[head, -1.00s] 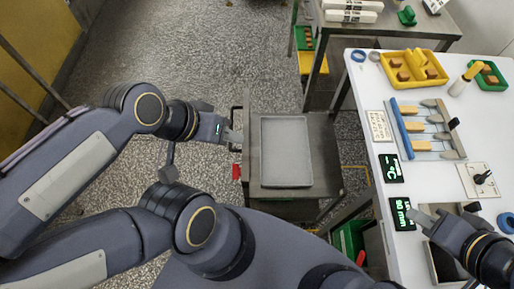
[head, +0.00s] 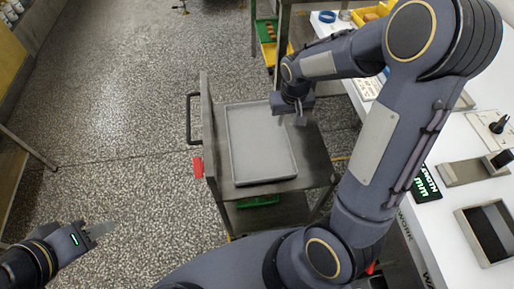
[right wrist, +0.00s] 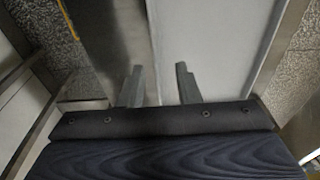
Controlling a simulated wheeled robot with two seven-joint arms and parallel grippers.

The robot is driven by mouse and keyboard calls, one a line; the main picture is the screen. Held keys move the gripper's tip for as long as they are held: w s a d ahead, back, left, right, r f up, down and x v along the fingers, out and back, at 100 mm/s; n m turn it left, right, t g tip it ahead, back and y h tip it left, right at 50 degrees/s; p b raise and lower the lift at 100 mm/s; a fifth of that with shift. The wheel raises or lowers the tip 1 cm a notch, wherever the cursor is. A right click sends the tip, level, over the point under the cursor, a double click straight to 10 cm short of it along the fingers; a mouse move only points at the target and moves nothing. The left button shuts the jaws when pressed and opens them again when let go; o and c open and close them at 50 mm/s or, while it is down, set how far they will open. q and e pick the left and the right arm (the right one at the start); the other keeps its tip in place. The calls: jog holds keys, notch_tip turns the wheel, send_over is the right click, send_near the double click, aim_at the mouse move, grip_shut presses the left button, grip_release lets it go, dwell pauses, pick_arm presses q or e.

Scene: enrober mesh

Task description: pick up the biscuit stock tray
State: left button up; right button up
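A shallow grey tray (head: 232,150) lies on the top of a metal trolley; it looks empty. It is the only large tray close to a gripper, but I cannot tell whether it is the biscuit stock tray. My right gripper (head: 291,119) is over the tray's right rim in the head view. In the right wrist view its two fingers (right wrist: 158,85) are apart, with the tray's edge (right wrist: 154,40) running between them; I cannot tell whether they touch it. My left gripper (head: 103,230) is low at the left, away from the trolley; its finger opening is unclear.
The trolley (head: 318,160) has a handle at its left and a red piece there. A white worktable (head: 440,225) stands at the right with dials and displays. Behind are a yellow bin (head: 270,54) and a partly hidden yellow tray (head: 372,13).

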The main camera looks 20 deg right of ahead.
aim_at(286, 133)
jog(key=f, duration=0.2)
jog(key=f+b, duration=0.1)
jog(key=f, duration=0.2)
jog(key=w+d+f, duration=0.1)
jog(key=f, duration=0.2)
jog(key=shift+w+d+f+b, duration=0.1)
jog(key=shift+b, duration=0.2)
grip_shut()
